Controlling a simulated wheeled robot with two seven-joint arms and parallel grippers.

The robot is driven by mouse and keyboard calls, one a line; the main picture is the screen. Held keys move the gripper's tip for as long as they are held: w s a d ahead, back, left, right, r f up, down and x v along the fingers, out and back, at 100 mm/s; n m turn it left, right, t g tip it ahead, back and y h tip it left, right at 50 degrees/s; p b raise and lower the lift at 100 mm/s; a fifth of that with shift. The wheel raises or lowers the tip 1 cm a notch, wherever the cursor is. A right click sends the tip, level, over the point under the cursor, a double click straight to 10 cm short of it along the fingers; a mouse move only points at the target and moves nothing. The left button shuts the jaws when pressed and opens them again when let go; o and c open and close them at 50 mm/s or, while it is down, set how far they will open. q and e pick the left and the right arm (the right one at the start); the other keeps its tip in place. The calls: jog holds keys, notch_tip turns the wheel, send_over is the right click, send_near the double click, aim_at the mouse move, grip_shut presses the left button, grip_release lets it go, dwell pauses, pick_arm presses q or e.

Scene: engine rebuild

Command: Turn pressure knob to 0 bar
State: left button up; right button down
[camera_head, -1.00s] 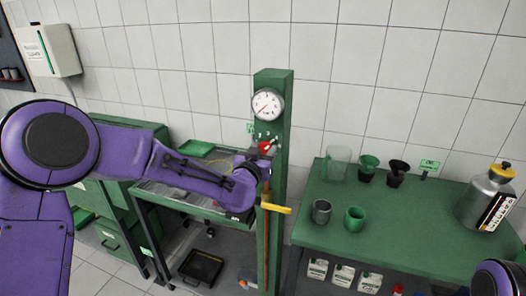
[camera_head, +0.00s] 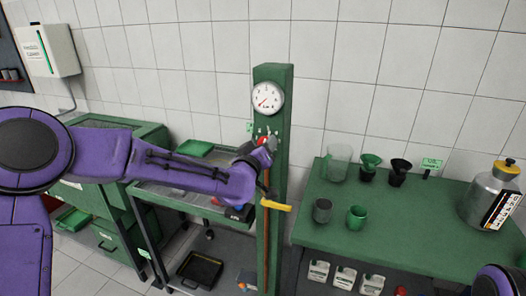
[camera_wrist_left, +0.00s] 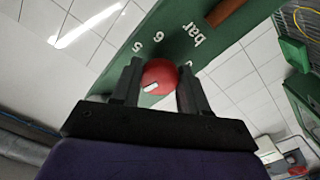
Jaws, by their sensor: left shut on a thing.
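The red pressure knob (camera_wrist_left: 160,77) with a white mark sits on the green post (camera_head: 271,200). In the left wrist view it is between the two dark fingers of my left gripper (camera_wrist_left: 157,88), which are shut on it. Printed digits and "bar" show on the panel around it. In the head view my left gripper (camera_head: 265,146) is at the post and covers most of the knob. A round white gauge (camera_head: 267,98) with a red needle is above it; the needle points to the lower left. My right gripper is not in view.
A yellow lever (camera_head: 276,205) sticks out of the post below my gripper. A green-sided cart (camera_head: 185,200) stands left of the post.

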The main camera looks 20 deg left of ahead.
pick_arm(q)
jog(key=shift+r+n+b, duration=0.1)
jog(key=shift+n+b, duration=10.8)
jog(key=shift+n, duration=3.8)
jog(key=o, duration=1)
jog(key=shift+o, duration=0.2)
jog(key=shift+r, duration=0.1)
